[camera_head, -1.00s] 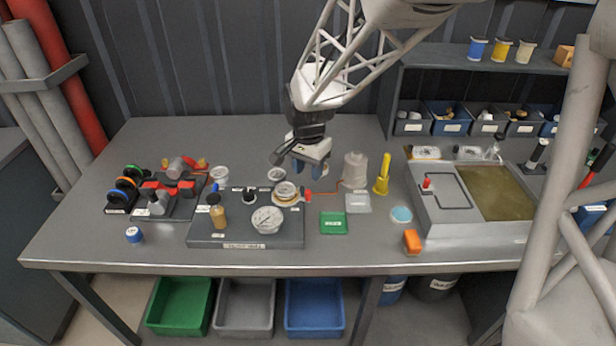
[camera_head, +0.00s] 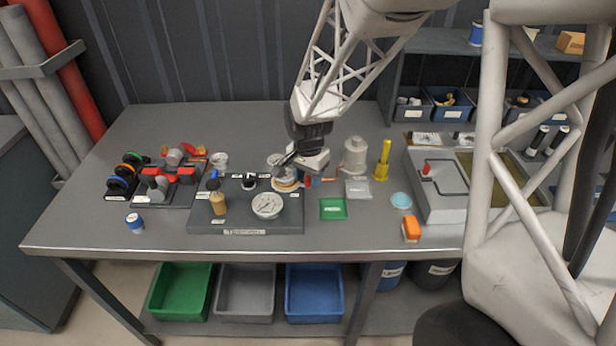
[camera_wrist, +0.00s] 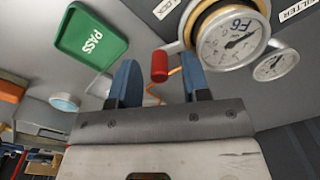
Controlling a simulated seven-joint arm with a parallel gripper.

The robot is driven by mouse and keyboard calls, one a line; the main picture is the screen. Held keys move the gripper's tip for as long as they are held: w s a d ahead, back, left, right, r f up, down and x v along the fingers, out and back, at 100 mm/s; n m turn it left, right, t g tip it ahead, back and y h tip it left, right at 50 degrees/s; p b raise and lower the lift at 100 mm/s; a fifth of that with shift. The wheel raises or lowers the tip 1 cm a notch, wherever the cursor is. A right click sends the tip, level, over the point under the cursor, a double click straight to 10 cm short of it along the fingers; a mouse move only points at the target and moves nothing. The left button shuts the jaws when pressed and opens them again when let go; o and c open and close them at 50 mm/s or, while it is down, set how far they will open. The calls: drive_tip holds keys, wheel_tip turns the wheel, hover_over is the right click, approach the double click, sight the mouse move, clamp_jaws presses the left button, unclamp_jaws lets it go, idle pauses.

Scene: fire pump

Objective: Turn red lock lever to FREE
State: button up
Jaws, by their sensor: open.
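The red lock lever (camera_wrist: 159,66) shows in the wrist view as a red grip on a short metal arm at the side of a round gauge (camera_wrist: 230,38) in a brass-coloured ring. In the head view the lever (camera_head: 307,182) is a small red spot, partly hidden by my gripper. My gripper (camera_wrist: 157,72) is open, with one blue finger on each side of the red grip in the wrist picture. A gap shows between the grip and each finger. I cannot tell how far the fingertips reach down beside it. No FREE marking is readable.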

drive_tip(key=shift+f, duration=0.25)
drive_tip(key=shift+c, duration=0.2)
clamp_jaws()
